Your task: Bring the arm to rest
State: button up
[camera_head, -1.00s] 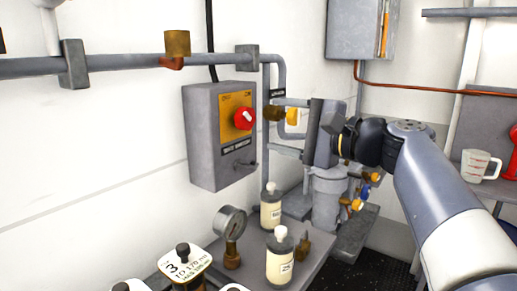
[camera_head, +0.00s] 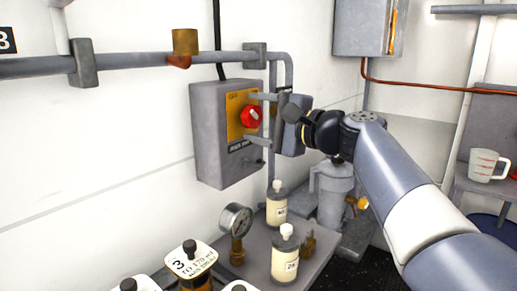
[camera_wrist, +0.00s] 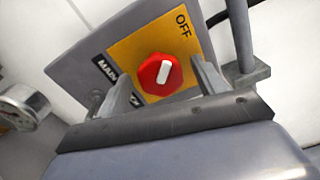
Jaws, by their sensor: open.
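My gripper (camera_head: 262,117) is at the end of my arm, which reaches in from the right. It is open and empty, with its fingers pointing left toward the grey switch box (camera_head: 208,140) on the wall. The box has a yellow plate and a red rotary knob (camera_head: 251,116). In the wrist view the red knob (camera_wrist: 160,75) appears between my two fingers (camera_wrist: 163,92), beyond their tips. The word OFF shows on the yellow plate (camera_wrist: 148,42). Whether the fingers touch the knob cannot be told.
A grey pipe (camera_head: 150,60) runs along the wall above. A measuring cup (camera_head: 487,165) sits on a shelf at right.

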jog(key=v, duration=1.1)
jog(key=x, duration=1.1)
jog(key=shift+a+r, duration=0.15)
jog(key=shift+a, duration=0.05)
jog(key=shift+d+r+m+p, duration=0.2)
jog(key=shift+m+p, duration=0.6)
jog(key=shift+p, duration=0.4)
jog(key=m+p, duration=0.3)
jog(key=p, duration=0.1)
jog(key=shift+m, duration=0.4)
jog(key=m+p, duration=0.4)
jog(key=p, duration=0.1)
jog(key=m+p, duration=0.6)
jog(key=p, duration=0.3)
jog(key=shift+f+m+p, duration=0.15)
jog(key=shift+m+p, duration=0.8)
jog(key=shift+m, duration=0.05)
jog(key=shift+f+p, duration=0.1)
jog(key=shift+p, duration=0.2)
jog(key=shift+m, duration=0.3)
